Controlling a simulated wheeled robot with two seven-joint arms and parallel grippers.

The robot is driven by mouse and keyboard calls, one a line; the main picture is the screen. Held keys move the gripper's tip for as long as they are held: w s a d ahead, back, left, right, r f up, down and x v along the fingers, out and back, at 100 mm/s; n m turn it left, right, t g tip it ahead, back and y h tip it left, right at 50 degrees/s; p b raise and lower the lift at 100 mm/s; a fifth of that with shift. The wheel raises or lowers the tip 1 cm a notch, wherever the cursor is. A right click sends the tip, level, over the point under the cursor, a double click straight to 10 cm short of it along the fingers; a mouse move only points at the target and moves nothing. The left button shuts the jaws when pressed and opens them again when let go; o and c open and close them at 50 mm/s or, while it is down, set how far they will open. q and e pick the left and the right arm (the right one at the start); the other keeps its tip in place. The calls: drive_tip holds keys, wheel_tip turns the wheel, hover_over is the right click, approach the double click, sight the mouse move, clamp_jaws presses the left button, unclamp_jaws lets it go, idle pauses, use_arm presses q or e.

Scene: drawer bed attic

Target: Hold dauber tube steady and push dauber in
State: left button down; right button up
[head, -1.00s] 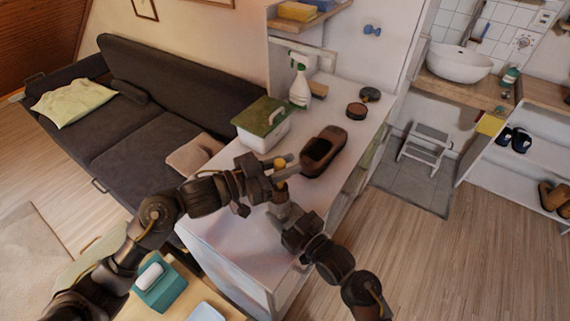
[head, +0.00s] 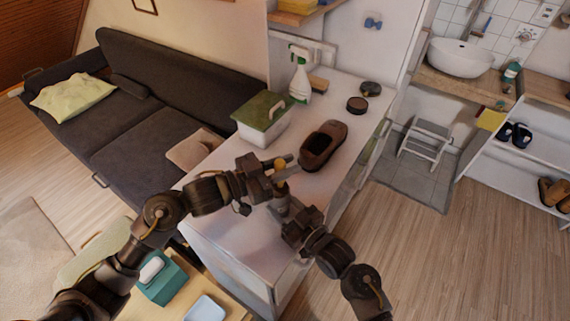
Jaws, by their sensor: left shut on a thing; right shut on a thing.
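My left gripper (head: 280,176) is over the white counter and shut on the dauber (head: 280,163), whose small orange-yellow end shows above the fingers. A second orange bit shows just below them. My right gripper (head: 282,203) is just below the left one in the picture, shut on what appears to be the dauber tube. The tube is mostly hidden between the fingers. The two grippers are very close together. I cannot tell how far the dauber sits in the tube.
A brown shoe (head: 324,146) lies on the white counter (head: 222,218) just beyond the grippers. A green-lidded box (head: 263,125), a spray bottle (head: 300,82) and round dark tins (head: 357,104) stand farther back. The near part of the counter is clear.

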use_arm(q)
drive_tip(key=shift+f, duration=0.95)
drive_tip(key=c, duration=1.1)
unclamp_jaws()
drive_tip(key=v, duration=1.2)
use_arm(e)
drive_tip(key=o, duration=1.1)
drive_tip(key=shift+s, duration=0.1)
